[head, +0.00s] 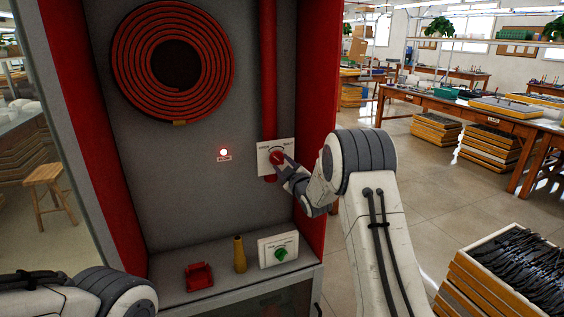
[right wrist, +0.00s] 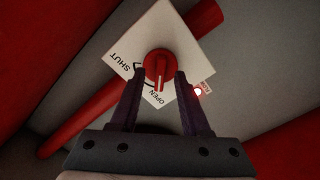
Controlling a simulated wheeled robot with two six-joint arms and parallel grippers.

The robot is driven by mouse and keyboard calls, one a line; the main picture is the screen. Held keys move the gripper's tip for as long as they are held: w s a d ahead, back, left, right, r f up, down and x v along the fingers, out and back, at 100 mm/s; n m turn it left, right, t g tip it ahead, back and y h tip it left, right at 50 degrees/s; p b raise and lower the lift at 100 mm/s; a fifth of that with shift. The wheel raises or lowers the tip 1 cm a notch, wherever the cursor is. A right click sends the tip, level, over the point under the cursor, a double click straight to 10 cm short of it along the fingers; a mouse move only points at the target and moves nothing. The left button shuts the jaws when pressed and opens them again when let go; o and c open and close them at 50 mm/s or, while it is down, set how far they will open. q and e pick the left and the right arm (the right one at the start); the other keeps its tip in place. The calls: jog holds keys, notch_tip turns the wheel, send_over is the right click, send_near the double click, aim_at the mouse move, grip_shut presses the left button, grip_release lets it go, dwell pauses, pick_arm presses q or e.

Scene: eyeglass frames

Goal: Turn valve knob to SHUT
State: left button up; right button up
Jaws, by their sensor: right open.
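The red valve knob (head: 276,157) sits on a white plate (head: 263,147) on the red pipe in the cabinet. In the right wrist view the knob (right wrist: 160,66) shows its grip bar pointing toward the word OPEN; the word SHUT is on the plate (right wrist: 183,22) to the left. My right gripper (head: 284,165) is at the knob. In the right wrist view its two fingers (right wrist: 160,76) are open, one on each side of the knob, with narrow gaps visible. My left arm shows at the lower left, but its gripper is out of view.
A coiled red hose (head: 205,42) hangs on the back wall, with a lit indicator (head: 224,153) below it. On the cabinet ledge are a red part (head: 199,276), a yellow nozzle (head: 239,254) and a green knob (head: 280,253) on a white box. The red cabinet side wall (head: 313,110) is close to my right arm.

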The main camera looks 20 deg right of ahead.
jog(key=shift+w, duration=0.7)
grip_shut()
